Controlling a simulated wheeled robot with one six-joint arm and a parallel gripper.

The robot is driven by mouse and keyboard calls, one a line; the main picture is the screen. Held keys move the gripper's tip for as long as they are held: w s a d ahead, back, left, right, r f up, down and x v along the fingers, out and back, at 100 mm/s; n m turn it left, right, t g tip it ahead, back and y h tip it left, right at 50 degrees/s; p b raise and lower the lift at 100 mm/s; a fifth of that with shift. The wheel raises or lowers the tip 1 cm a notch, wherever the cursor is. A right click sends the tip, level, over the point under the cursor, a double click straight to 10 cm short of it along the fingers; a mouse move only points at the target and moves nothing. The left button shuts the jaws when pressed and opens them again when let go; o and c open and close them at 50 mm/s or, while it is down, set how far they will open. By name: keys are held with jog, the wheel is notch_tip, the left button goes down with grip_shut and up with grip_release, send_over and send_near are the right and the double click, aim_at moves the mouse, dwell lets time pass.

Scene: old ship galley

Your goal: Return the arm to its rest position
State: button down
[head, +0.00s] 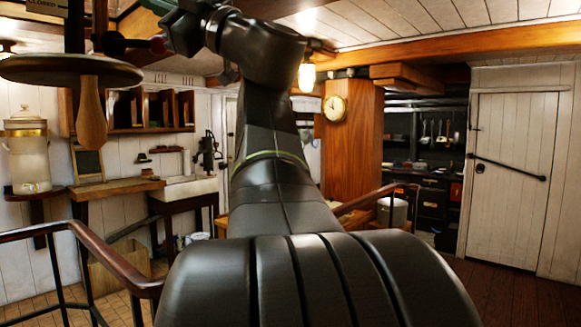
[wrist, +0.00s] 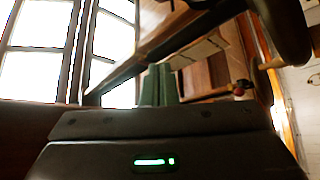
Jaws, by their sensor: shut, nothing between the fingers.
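My arm (head: 275,165) rises from the bottom middle of the head view and bends left at the top edge. Its wrist end is near the top, partly cut off by the frame. In the wrist view my gripper (wrist: 158,85) shows two green fingers side by side, shut with nothing held between them. The fingers point toward the beams and bright window panes. No task object is in the gripper.
A lit lamp (head: 307,76) hangs right of the arm. A railing (head: 110,258) stands lower left. Floor (head: 525,300) is clear at right.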

jog(key=w+b+v, duration=0.1)
jog(key=v, duration=0.6)
jog(key=shift+s+d+b, duration=0.15)
jog(key=shift+s+b, duration=0.15)
jog(key=shift+b, duration=0.05)
jog(key=shift+f, duration=0.15)
